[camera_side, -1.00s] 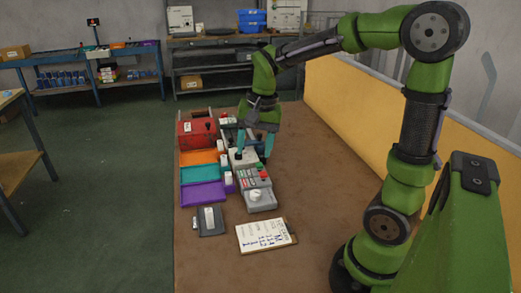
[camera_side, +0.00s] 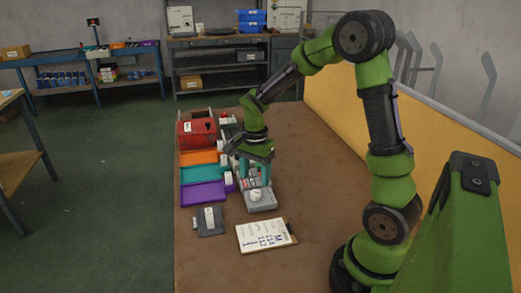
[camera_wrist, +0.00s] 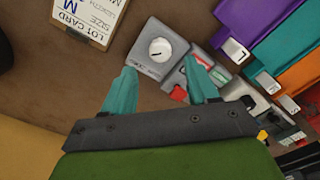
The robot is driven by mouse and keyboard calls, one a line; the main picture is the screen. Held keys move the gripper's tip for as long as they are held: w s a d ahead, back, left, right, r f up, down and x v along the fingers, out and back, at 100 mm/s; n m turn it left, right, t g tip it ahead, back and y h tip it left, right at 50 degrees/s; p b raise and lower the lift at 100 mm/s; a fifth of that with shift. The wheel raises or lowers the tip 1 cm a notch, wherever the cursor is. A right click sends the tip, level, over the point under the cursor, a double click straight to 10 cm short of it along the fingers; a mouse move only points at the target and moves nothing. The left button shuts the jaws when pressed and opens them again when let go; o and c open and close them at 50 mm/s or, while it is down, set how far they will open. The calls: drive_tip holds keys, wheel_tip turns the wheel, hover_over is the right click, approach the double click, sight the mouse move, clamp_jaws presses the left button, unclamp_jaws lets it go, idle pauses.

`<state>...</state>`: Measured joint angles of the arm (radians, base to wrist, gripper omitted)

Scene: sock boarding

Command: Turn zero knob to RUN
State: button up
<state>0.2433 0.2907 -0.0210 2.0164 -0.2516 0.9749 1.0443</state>
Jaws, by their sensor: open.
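The knob (camera_side: 256,195) is a round white dial on a grey box at the near end of the row of devices. In the wrist view the knob (camera_wrist: 160,49) shows a dark pointer mark, and the lettering on its box is too small to read. My gripper (camera_side: 256,177) is over the grey panel just behind the knob. In the wrist view my gripper (camera_wrist: 160,68) is open and empty, its two teal fingers apart with the tips just below the knob in the picture. The fingers do not appear to touch the knob.
A panel with red and green buttons (camera_wrist: 199,62) adjoins the knob box. Orange (camera_side: 198,157), teal (camera_side: 202,174) and purple (camera_side: 203,192) trays lie left, a red box (camera_side: 197,133) behind. A clipboard (camera_side: 262,236) and a dark grey device (camera_side: 209,222) lie nearer. The table's right side is clear.

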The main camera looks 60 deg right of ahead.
sight(256, 192)
drive_tip(key=shift+f, duration=2.8)
drive_tip(key=c, duration=1)
